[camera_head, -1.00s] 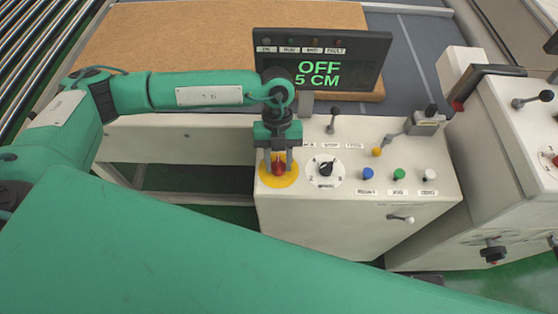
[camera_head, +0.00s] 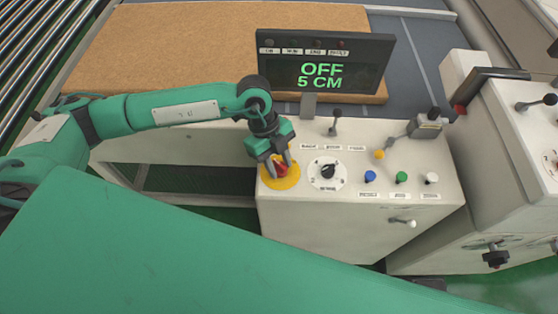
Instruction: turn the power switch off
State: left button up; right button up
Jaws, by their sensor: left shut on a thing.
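The power switch is a red knob (camera_head: 282,170) on a round yellow plate (camera_head: 281,182) at the left end of the white control console (camera_head: 330,222). My left gripper (camera_head: 280,166) points down over it, tilted and turned, with its fingers shut on the red knob. The display (camera_head: 325,68) above the console reads "OFF" and "5 CM" in green. My right gripper is not in view.
Right of the yellow plate are a black rotary selector (camera_head: 327,172), a blue button (camera_head: 370,176), a green button (camera_head: 401,177), a white button (camera_head: 432,179) and a small yellow button (camera_head: 379,154). A black-knobbed lever (camera_head: 334,125) stands behind.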

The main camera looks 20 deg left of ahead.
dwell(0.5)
pick_arm(q)
jog(key=o, duration=0.9)
jog(key=shift+o, duration=0.2)
jog(key=shift+w+a+r, duration=0.15)
jog(key=shift+a+r, duration=0.05)
jog(key=shift+r, duration=0.25)
jog(key=b+v, duration=0.3)
jog(key=v, duration=0.9)
jog(key=shift+a+r, duration=0.2)
jog(key=shift+r, duration=0.2)
